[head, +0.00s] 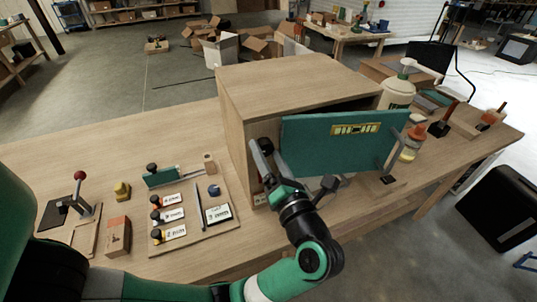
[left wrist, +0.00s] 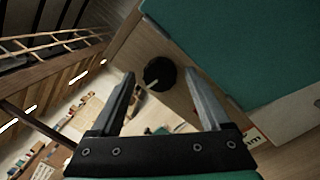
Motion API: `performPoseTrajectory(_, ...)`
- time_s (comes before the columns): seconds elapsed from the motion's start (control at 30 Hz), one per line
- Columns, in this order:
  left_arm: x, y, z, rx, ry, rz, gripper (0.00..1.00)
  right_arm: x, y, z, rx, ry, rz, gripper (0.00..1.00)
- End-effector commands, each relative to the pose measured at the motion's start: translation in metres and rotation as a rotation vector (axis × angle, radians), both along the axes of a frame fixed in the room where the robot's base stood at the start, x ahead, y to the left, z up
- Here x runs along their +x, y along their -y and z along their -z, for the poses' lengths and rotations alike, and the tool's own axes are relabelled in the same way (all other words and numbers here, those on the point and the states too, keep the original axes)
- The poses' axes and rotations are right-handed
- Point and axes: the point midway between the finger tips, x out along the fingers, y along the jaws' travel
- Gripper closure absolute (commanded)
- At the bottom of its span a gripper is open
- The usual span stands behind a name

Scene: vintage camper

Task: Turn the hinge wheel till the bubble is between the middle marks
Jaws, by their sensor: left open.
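A wooden cabinet (head: 233,120) stands on the bench with a teal door (head: 310,158) at its front. A yellow spirit level (head: 355,129) sits near the door's top edge; its bubble is too small to place against the marks. The hinge wheel, a dark round knob (head: 264,143), is at the cabinet's front left edge. In the left wrist view the knob (left wrist: 159,72) has a pale line and appears between the fingertips. My left gripper (head: 266,162) is open, with its fingers pointing at the knob; contact cannot be told. My right gripper is not in view.
Left of the cabinet lies a board (head: 190,246) with labelled pieces and a blue knob. A red-balled lever (head: 80,176) and wooden block (head: 118,236) stand farther left. Bottles, including a white one (head: 398,92), stand right of the cabinet. The bench's back left is clear.

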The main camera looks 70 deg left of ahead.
Motion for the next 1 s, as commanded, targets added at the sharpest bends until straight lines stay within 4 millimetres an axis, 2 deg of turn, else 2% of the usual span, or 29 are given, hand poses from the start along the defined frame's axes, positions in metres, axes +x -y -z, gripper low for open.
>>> performPoseTrajectory(0.17,0.001,0.010,0.001,-0.001,-0.002,0.002,0.20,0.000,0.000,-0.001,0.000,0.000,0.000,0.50)
performPoseTrajectory(0.27,0.002,0.028,0.002,-0.001,-0.001,0.005,0.20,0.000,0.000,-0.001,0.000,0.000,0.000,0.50)
performPoseTrajectory(0.5,0.002,0.085,0.008,0.000,-0.002,0.006,0.20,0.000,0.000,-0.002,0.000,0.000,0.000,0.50)
performPoseTrajectory(0.6,0.002,0.102,0.010,-0.001,-0.001,0.003,0.20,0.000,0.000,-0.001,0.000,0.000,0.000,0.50)
performPoseTrajectory(0.77,0.002,0.115,0.011,-0.001,0.000,0.001,0.20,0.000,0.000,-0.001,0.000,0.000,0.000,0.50)
performPoseTrajectory(1.0,0.001,0.116,0.011,0.000,0.000,0.000,0.20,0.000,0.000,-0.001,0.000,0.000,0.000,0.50)
